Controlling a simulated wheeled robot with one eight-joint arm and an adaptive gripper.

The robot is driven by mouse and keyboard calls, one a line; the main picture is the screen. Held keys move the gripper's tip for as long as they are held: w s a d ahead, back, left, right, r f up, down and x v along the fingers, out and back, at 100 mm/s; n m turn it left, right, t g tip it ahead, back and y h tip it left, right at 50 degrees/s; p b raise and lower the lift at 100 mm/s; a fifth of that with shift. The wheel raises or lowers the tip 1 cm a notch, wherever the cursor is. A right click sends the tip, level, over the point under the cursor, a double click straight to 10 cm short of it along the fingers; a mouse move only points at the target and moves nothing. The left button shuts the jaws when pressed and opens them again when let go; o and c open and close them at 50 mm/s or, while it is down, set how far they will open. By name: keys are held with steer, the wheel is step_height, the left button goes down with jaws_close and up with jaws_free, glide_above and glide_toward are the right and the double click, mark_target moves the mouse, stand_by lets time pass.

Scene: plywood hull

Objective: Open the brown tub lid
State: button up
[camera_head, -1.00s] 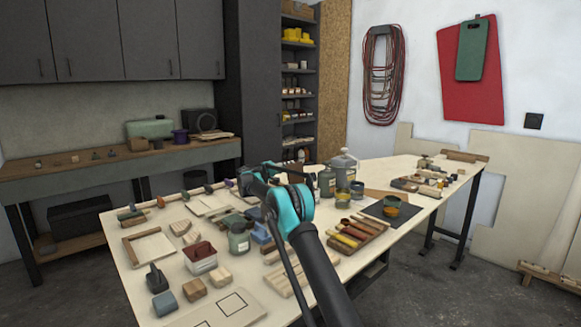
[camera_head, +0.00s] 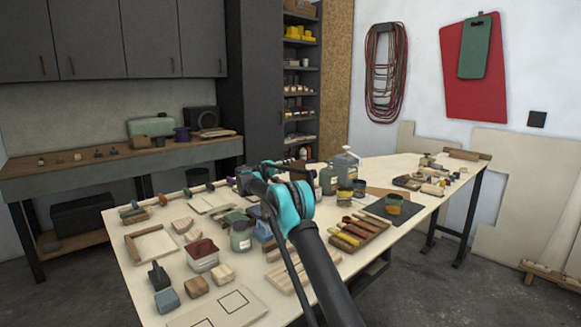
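A whitish tub (camera_head: 204,264) with a brown-red lid (camera_head: 203,247) stands near the front left of the plywood table. The lid sits over the tub's top; I cannot make out whether any edge is raised. My arm reaches over the table from the bottom, to the right of the tub. My gripper (camera_head: 247,184) is at the far end of the arm, beyond the tub and apart from it. Its fingers are too small and hidden by the arm links to tell their state.
A grey-green jar (camera_head: 240,237) stands right of the tub, close by. Wooden blocks (camera_head: 196,287) and a blue-grey block (camera_head: 167,300) lie in front. A tray of coloured-handled tools (camera_head: 355,233) lies right of my arm. The tabletop is crowded.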

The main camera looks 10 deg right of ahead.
steer(key=v, duration=1)
steer(key=shift+s+a, duration=0.3)
